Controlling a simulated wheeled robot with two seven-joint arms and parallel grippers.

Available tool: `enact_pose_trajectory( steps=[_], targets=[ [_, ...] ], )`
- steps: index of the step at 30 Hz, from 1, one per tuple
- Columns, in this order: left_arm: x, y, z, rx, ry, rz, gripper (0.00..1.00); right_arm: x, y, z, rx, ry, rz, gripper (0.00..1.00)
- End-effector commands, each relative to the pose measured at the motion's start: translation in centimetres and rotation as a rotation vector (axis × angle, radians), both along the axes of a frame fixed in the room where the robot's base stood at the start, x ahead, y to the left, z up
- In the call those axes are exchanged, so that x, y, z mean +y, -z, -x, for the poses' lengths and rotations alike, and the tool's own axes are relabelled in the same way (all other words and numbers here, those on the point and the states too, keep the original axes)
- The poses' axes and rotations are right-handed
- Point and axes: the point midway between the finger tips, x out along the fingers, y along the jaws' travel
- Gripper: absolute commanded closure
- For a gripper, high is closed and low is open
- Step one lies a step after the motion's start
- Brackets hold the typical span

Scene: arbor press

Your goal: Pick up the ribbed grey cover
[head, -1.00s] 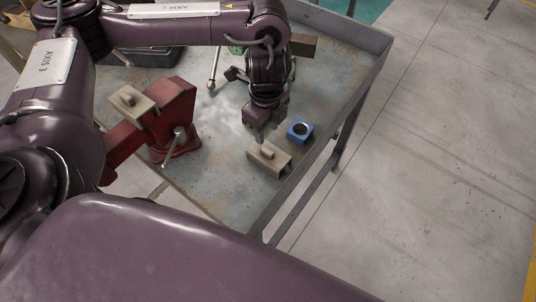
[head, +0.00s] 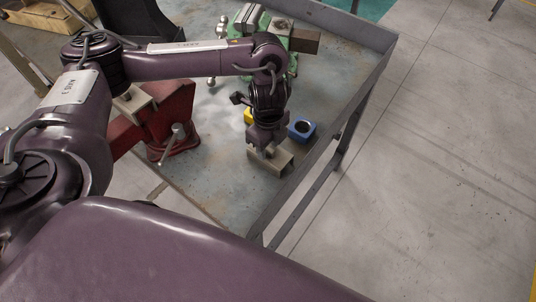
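The grey-beige cover (head: 272,164), a block with a raised rib on top, lies on the grey metal table (head: 215,180) near its right front edge. My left gripper (head: 265,151) points down from above, with its fingertips at the top of the cover, hiding the rib. I cannot tell whether the fingers are apart or closed on the rib. The cover still appears to rest on the table. My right gripper is not in view.
A blue block with a round hole (head: 302,128) sits just behind and right of the cover. A yellow piece (head: 248,116) shows beside my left wrist. A red press (head: 172,118) stands left, bearing a similar grey-beige piece (head: 130,101). A green vise (head: 247,19) stands behind.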

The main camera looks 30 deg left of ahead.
Motion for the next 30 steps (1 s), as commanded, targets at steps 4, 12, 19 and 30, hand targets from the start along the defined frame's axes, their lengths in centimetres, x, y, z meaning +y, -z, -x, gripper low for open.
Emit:
enact_pose_trajectory(
  steps=[4, 12, 19, 30],
  targets=[
    [0.0, 0.0, 0.0, -0.001, 0.000, 0.000, 0.60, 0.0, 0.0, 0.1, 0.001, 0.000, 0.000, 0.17],
    [0.0, 0.0, 0.0, -0.001, 0.000, 0.000, 0.89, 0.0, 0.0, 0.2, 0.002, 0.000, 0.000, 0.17],
    [0.0, -0.1, 0.0, -0.001, 0.000, 0.000, 1.00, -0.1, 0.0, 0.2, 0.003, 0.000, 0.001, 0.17],
    [0.0, -1.3, -0.1, -0.004, 0.002, 0.001, 1.00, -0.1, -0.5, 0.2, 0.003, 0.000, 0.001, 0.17]
  ],
)
